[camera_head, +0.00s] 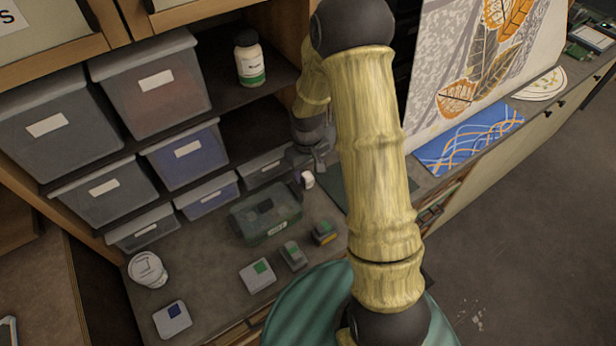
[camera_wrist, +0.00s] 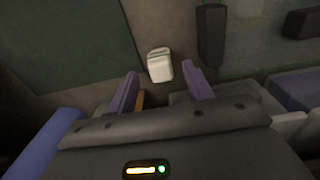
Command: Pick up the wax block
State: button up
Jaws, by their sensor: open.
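A small white block with rounded edges, which looks like the wax block (camera_wrist: 160,68), lies on the dark surface in the wrist view. In the head view it is a small white shape (camera_head: 308,180) just below my gripper (camera_head: 303,168), partly hidden by it. In the wrist view my gripper (camera_wrist: 163,84) has its two purple fingers spread apart. The block sits between and just beyond the fingertips, and I see nothing held. I cannot tell how far above the surface the fingers are.
A translucent green box (camera_head: 265,216) stands on the counter left of my gripper. Several small blocks and a white tub (camera_head: 148,270) lie nearer. Grey drawers (camera_head: 265,168) stand behind. A dark green mat (camera_wrist: 65,40) and a dark bar (camera_wrist: 211,35) flank the block.

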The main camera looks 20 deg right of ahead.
aim_at(307, 175)
jog(key=shift+s+f+p, duration=0.1)
jog(key=shift+f+p, duration=0.45)
jog(key=shift+f, duration=1.1)
jog(key=c, duration=1.1)
notch_tip(307, 175, up, 10)
jog(key=b, duration=0.3)
